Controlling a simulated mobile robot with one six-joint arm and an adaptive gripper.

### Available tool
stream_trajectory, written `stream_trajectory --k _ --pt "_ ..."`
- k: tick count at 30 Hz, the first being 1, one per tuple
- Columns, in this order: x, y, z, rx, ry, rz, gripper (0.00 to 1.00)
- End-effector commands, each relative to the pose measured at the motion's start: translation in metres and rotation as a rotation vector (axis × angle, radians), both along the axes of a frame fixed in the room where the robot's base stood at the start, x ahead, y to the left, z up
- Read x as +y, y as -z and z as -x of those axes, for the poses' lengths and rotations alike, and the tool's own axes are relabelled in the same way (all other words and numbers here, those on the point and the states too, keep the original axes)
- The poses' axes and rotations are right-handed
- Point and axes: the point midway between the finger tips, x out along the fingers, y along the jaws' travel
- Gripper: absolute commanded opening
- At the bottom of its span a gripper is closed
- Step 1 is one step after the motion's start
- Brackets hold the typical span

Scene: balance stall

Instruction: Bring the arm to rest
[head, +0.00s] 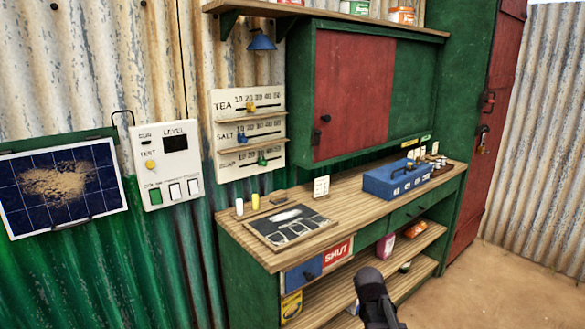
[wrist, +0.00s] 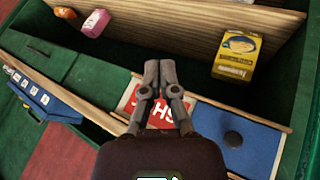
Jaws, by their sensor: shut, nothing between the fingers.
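My gripper (wrist: 158,66) shows in the wrist view with its two fingers together, shut and empty. In that view its fingertips appear over the red SHUT panel (wrist: 142,97) and the shelf opening of the counter, apart from the goods as far as I can tell. In the head view a dark part of my arm (head: 372,292) rises at the lower middle, in front of the counter's shelves. The fingertips cannot be made out there.
The wooden counter (head: 345,210) carries a slate board (head: 290,227) and a blue box (head: 393,181). A yellow box (wrist: 235,55) stands on the lower shelf, near the blue sliding panel (wrist: 240,138). Open floor (head: 510,285) lies at the right.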

Motion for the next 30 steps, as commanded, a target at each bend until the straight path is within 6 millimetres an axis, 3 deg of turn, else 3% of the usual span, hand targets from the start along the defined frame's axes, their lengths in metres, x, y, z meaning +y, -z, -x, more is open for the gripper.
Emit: stream_trajectory --k 1,6,12,23,30 --pt "0.005 0.007 0.021 0.05 0.045 -0.046 0.0" --pt "0.022 0.025 0.078 0.229 0.206 -0.185 0.0" --pt "0.036 0.035 0.128 0.386 0.351 -0.275 0.0" --pt "0.054 0.039 0.188 0.569 0.517 -0.344 0.0" --pt "0.054 0.017 0.187 0.575 0.525 -0.346 0.0"
